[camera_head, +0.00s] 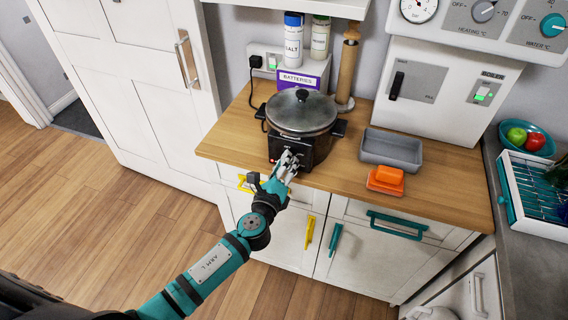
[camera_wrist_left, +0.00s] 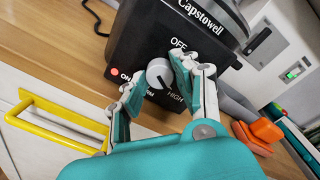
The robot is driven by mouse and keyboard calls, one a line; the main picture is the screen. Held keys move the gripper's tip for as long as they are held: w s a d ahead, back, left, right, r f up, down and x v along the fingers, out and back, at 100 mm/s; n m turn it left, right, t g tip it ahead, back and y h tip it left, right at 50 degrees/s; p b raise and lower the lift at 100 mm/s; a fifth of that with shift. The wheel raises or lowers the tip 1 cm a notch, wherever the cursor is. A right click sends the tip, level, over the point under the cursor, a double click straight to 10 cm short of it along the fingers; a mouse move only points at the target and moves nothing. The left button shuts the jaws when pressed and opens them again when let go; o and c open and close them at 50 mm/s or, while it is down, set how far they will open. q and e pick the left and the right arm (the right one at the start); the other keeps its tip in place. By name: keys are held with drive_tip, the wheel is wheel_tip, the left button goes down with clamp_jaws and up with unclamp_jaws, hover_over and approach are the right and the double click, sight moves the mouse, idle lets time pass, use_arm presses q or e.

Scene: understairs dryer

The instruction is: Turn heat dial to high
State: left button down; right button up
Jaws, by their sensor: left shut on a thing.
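The black slow cooker (camera_head: 303,125) stands on the wooden counter with its lid on. Its front panel (camera_wrist_left: 135,50) shows the words OFF, WARM and HIGH, and a lit red light by ON. The grey heat dial (camera_wrist_left: 159,73) is on this panel. A dark mark on the dial points down and right, towards HIGH. My left gripper (camera_head: 290,160) is at the cooker's front. In the left wrist view my left gripper (camera_wrist_left: 163,88) has its fingers on either side of the dial and is shut on it. In the head view the hand hides the dial. My right gripper is not in view.
A grey tray (camera_head: 391,151) and an orange sponge (camera_head: 388,176) lie right of the cooker. A box marked BATTERIES (camera_head: 301,79) and a wooden rolling pin (camera_head: 348,66) are behind it. Drawers and doors with yellow and teal handles are below the counter (camera_head: 430,195).

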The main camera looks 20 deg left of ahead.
use_arm(q)
drive_tip(key=c, duration=1)
unclamp_jaws()
drive_tip(key=shift+s, duration=0.1)
drive_tip(key=s, duration=1.1)
drive_tip(key=shift+s+r, duration=0.25)
drive_tip(key=shift+s, duration=0.15)
drive_tip(key=s+a+f+n+g, duration=0.2)
drive_tip(key=s+f+n+g, duration=0.1)
drive_tip(key=f, duration=0.8)
drive_tip(key=s+a+f+n+g, duration=0.2)
drive_tip(key=s+f+n+g, duration=0.15)
drive_tip(key=f, duration=0.65)
drive_tip(key=s+a+f+n+g, duration=0.2)
drive_tip(key=s+f+n, duration=0.2)
drive_tip(key=f, duration=0.7)
drive_tip(key=s+f+n+g, duration=0.2)
drive_tip(key=s+f+n, duration=0.2)
drive_tip(key=s, duration=0.5)
drive_tip(key=s+f+n+g, duration=0.3)
drive_tip(key=s+f+n, duration=0.2)
drive_tip(key=s, duration=0.5)
drive_tip(key=s+f+n+g, duration=0.3)
drive_tip(key=s+f+n, duration=0.1)
drive_tip(key=s+f, duration=0.4)
drive_tip(key=shift+s+a+n, duration=0.25)
drive_tip(key=shift+s, duration=0.5)
